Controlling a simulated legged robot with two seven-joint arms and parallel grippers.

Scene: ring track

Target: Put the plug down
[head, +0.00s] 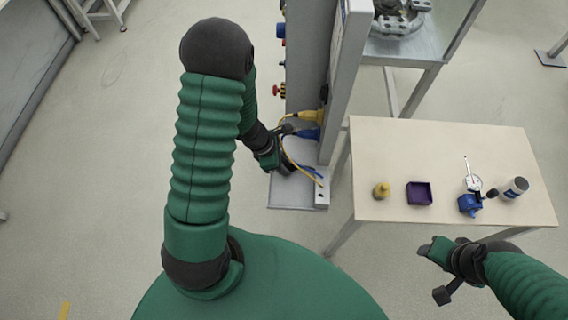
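A yellow plug (312,116) and a blue plug (307,134) sit at the lower side of the upright grey panel, with a yellow cable (300,168) and a blue cable hanging below them. My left gripper (284,166) is low beside the panel, next to these cables and above the panel's foot. Its fingertips are small and dark, and I cannot tell whether they are apart or hold a plug. My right gripper (432,272) is open and empty in front of the table, its fingers spread apart.
The table (380,150) holds a small yellow object (381,190), a purple tray (419,206), a blue block with a dial gauge (470,205) and a bottle (515,188). The panel's grey base plate (290,198) stands on the floor.

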